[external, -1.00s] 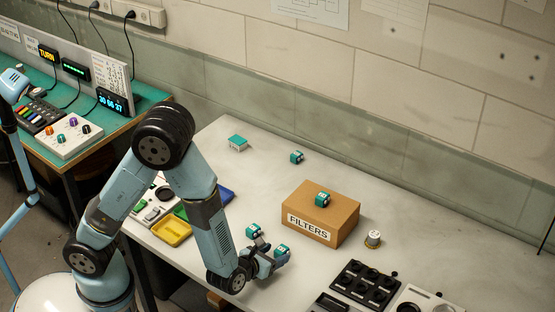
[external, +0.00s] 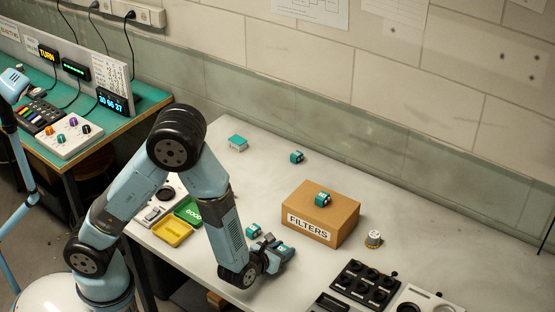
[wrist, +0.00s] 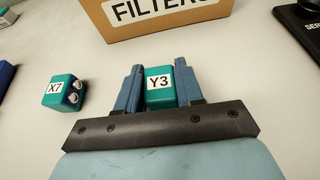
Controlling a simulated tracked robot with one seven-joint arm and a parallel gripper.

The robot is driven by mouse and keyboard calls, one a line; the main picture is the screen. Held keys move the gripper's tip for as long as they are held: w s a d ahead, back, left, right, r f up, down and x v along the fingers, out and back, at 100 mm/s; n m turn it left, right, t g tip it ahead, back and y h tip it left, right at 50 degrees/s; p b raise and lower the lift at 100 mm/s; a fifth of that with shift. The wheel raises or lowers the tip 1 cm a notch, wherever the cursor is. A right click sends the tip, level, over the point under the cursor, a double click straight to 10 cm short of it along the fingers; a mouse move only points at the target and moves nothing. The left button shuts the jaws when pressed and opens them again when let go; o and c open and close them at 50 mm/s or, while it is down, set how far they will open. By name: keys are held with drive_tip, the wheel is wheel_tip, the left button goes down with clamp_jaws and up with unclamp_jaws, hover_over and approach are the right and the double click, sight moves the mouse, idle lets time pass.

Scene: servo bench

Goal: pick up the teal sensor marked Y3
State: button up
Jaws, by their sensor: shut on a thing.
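The teal sensor marked Y3 (wrist: 160,86) sits between the two blue fingers of my gripper (wrist: 160,80) in the wrist view, its label facing the camera. The fingers are shut on its sides. In the external view my gripper (external: 281,252) is low over the bench in front of the cardboard box, and the sensor is mostly hidden by it. Whether the sensor touches the bench I cannot tell. Another teal sensor, marked X7 (wrist: 64,92), stands apart to the left of my gripper; it also shows in the external view (external: 253,230).
A cardboard box marked FILTERS (external: 322,216) stands just behind my gripper with a teal sensor (external: 322,199) on top. Another teal sensor (external: 297,157) and a teal-topped box (external: 237,143) lie farther back. Yellow (external: 172,233) and green trays are left; a black socketed block (external: 366,287) is right.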

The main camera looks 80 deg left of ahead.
drive_tip(key=c, duration=0.4)
drive_tip(key=shift+o, duration=0.2)
drive_tip(key=shift+r, duration=0.1)
